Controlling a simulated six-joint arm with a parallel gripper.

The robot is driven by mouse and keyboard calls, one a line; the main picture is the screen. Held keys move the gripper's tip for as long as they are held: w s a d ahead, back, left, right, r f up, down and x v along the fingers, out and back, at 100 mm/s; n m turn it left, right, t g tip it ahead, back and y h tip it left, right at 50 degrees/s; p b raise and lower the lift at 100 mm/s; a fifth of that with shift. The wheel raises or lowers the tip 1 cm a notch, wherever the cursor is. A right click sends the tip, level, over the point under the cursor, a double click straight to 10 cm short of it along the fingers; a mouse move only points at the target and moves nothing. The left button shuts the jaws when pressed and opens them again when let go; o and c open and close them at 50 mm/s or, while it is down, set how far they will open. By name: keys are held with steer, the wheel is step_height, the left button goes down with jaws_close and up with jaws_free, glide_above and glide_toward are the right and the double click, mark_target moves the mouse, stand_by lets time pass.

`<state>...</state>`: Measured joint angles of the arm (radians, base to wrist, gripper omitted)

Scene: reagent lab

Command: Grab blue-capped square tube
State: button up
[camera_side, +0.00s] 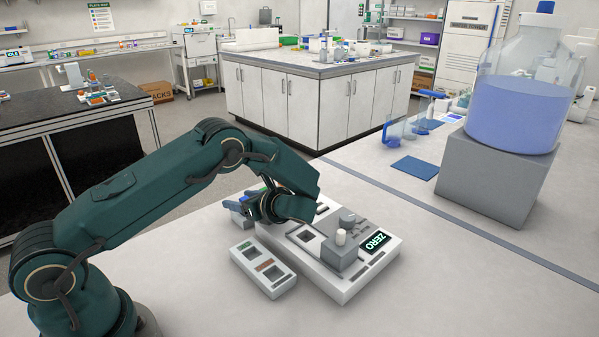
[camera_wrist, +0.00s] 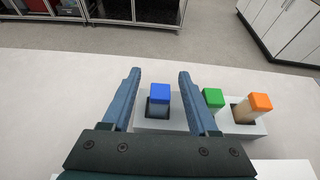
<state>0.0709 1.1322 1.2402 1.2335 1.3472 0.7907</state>
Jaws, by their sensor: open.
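The blue-capped square tube (camera_wrist: 160,94) stands upright in a dark slot of a pale rack in the wrist view, with its body mostly below the cap. My gripper (camera_wrist: 159,72) is open, its two blue fingers to either side of the blue cap in the picture and apart from it. In the side view my gripper (camera_side: 248,203) hangs over the back left of the white device, and a small bit of blue shows behind it. The tube is largely hidden there by the gripper.
A green-capped tube (camera_wrist: 213,98) stands close to the right finger, and an orange-capped tube (camera_wrist: 259,103) is farther right. The bench front is clear.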

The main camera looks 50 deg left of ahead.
steer(key=shift+a+f, duration=0.1)
steer(key=shift+a, duration=0.15)
steer(key=shift+c, duration=0.3)
jaws_close()
steer(key=shift+r, duration=0.2)
